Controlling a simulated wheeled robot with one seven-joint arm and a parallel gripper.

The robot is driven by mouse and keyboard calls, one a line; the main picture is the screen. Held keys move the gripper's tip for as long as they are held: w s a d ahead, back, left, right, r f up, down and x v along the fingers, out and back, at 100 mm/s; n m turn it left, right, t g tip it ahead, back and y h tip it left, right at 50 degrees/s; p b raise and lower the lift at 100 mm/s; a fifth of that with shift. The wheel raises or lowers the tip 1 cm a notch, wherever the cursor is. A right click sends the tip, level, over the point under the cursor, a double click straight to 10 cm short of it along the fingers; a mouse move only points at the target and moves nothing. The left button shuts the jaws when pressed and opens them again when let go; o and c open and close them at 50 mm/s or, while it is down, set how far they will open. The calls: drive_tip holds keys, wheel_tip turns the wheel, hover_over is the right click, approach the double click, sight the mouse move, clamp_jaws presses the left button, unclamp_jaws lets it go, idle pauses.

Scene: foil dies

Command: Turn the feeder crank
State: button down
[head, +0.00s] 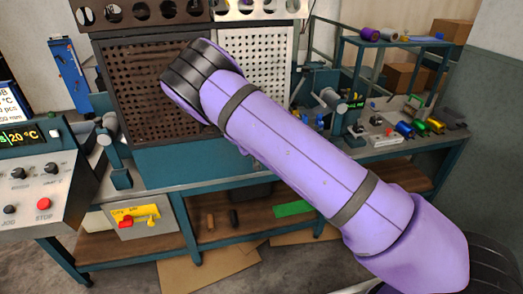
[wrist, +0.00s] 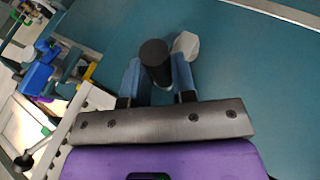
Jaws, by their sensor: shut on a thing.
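The black knob (wrist: 154,52) of the feeder crank stands between the two blue fingers of my gripper (wrist: 158,82) in the wrist view. The fingers are shut on it, one on each side. A pale grey end of a crank part (wrist: 186,45) shows just behind and right of the knob. The rest of the crank is hidden. In the head view my purple arm covers the middle of the picture, and neither my gripper nor the gripped knob can be seen there.
A teal workbench (head: 180,192) carries a brown perforated plate (head: 140,100) and a pale perforated plate (head: 262,62). A control panel (head: 40,190) with a red stop button stands at the left. Small coloured rolls (head: 404,129) lie on the right bench. Cardboard (head: 205,272) lies on the floor.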

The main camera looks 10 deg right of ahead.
drive_tip(key=shift+a+h, duration=0.5)
drive_tip(key=shift+h, duration=0.1)
drive_tip(key=shift+f, duration=0.1)
drive_tip(key=c, duration=0.9)
unclamp_jaws()
drive_tip(key=v, duration=1.1)
